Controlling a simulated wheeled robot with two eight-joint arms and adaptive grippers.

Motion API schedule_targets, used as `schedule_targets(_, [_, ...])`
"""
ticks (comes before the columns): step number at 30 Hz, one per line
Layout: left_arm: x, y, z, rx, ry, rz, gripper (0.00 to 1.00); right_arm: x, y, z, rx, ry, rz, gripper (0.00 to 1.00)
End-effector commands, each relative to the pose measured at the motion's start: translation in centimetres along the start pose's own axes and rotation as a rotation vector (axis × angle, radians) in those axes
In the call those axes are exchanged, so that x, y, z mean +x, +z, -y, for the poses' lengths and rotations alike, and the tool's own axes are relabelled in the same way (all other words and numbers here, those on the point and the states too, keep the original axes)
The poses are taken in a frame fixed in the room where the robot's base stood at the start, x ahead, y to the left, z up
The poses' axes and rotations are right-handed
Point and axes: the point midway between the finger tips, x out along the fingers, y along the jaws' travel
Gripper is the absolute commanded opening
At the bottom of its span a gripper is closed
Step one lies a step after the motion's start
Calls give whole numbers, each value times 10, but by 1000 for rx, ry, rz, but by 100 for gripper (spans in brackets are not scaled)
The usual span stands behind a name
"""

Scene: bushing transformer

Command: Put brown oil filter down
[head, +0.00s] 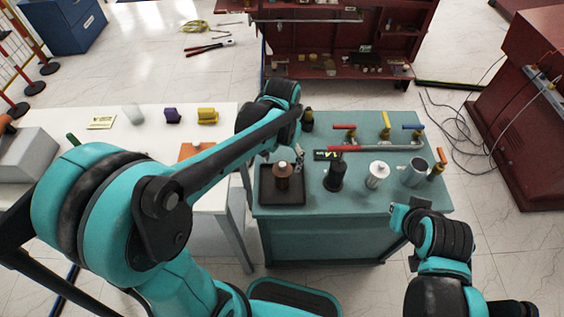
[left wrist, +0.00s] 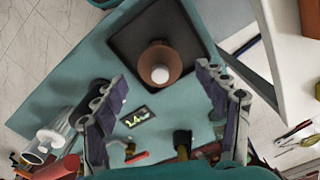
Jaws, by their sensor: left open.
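The brown oil filter (head: 282,169) stands upright on a dark square tray (head: 265,199) at the left end of the teal table (head: 330,232). In the left wrist view the filter (left wrist: 160,65), with its pale top, sits on the tray (left wrist: 128,38) just beyond the fingertips. My left gripper (head: 299,160) is at the filter's right and rear side in the head view. Its two fingers (left wrist: 165,80) are spread wide and hold nothing. My right gripper (head: 400,211) is near the table's right front edge; its fingers are not clear.
A black part (head: 334,174), a white cylinder (head: 377,174) and a grey cylinder (head: 413,172) stand right of the tray. Coloured-handled valves on a pipe (head: 375,149) lie behind them. A white table (head: 220,150) adjoins at left.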

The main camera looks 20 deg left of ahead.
Motion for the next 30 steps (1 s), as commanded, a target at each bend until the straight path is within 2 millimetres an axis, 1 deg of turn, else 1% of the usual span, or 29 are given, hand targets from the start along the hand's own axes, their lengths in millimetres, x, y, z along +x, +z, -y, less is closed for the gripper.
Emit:
schedule_targets(1, [-15, 0, 0, 0, 0, 0, 72, -6, -4, 0, 0, 0, 0, 0])
schedule_targets(6, [-54, 0, 0, 0, 0, 0, 72, -16, -11, 0, 0, 0, 0, 0])
schedule_targets(9, [-72, 0, 0, 0, 0, 0, 72, -20, -14, 0, 0, 0, 0, 0])
schedule_targets(12, [-86, 0, 0, 0, 0, 0, 72, -22, -16, 0, 0, 0, 0, 0])
schedule_targets(16, [-95, 2, 0, -1, 0, -5, 72, -24, -17, 0, 0, 0, 0, 0])
schedule_targets(19, [-100, 11, 3, -9, -1, -44, 72, -24, -17, 0, 0, 0, 0, 0])
schedule_targets(23, [-104, 36, 12, -33, -3, -161, 72, -24, -17, 0, 0, 0, 0, 0])
schedule_targets(25, [-104, 52, 16, -48, -7, -246, 72, -24, -17, 0, 0, 0, 0, 0])
schedule_targets(30, [-97, 84, 26, -84, -19, -441, 72, -24, -17, 0, 0, 0, 0, 0])
